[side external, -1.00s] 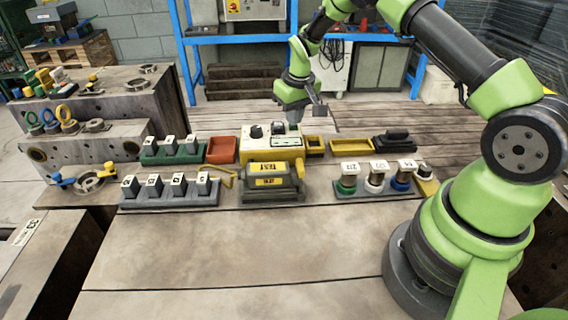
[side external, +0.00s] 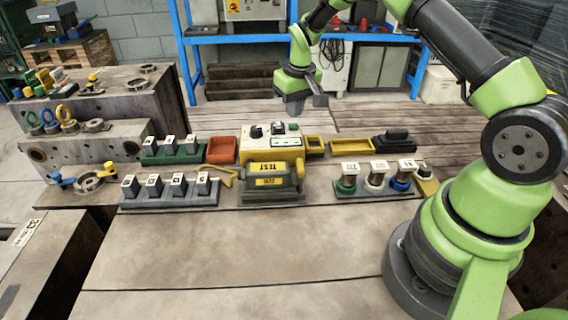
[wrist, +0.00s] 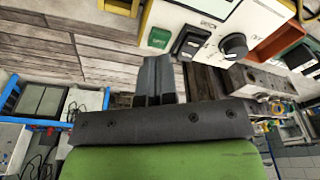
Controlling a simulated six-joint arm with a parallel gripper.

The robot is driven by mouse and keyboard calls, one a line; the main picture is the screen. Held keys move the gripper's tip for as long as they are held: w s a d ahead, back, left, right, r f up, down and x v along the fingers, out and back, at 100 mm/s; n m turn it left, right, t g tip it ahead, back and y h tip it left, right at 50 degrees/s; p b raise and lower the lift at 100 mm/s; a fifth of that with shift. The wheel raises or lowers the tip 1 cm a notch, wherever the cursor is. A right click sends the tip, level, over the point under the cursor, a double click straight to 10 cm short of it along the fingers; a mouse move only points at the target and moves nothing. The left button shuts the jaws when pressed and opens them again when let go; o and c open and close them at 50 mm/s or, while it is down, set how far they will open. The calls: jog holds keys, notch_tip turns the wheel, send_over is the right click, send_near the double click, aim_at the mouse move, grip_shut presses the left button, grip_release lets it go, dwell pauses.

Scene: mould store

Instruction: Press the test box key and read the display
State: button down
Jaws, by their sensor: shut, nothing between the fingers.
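The yellow test box (side external: 257,154) with a pale top panel stands mid-table in the side view. Its panel carries a dark knob (side external: 256,131), a black switch and a pale display window (side external: 286,142), whose reading is too small to make out. In the wrist view the panel (wrist: 258,20) fills the upper right, with a green key (wrist: 160,37), a black switch (wrist: 190,42) and the knob (wrist: 233,46). My gripper (side external: 305,106) is shut and empty above and behind the box, apart from it. Its closed fingers (wrist: 155,78) sit below the green key in the wrist view.
A grey TEST holder (side external: 270,190) stands in front of the box. Labelled block racks (side external: 170,202) are at left, coloured weights on a rack (side external: 375,191) at right. A red tray (side external: 221,150) and yellow trays (side external: 350,146) flank the box. The front table (side external: 250,250) is clear.

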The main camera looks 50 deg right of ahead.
jog(key=shift+r, duration=2.15)
jog(key=shift+a+r, duration=0.1)
jog(key=shift+r, duration=0.15)
notch_tip(320, 180, up, 8)
jog(key=t, duration=0.1)
send_over(292, 138)
jog(key=s+a+r+t, duration=0.2)
jog(key=s+a+r, duration=0.3)
jog(key=s+r, duration=0.25)
jog(key=s+a+r+t+y, duration=0.1)
jog(key=s+a, duration=0.2)
jog(key=s, duration=0.5)
jog(key=s+a+r+m+t+y, duration=0.1)
jog(key=s+a, duration=0.2)
jog(key=s, duration=0.5)
jog(key=c, duration=1.8)
grip_release()
jog(key=shift+r, duration=0.1)
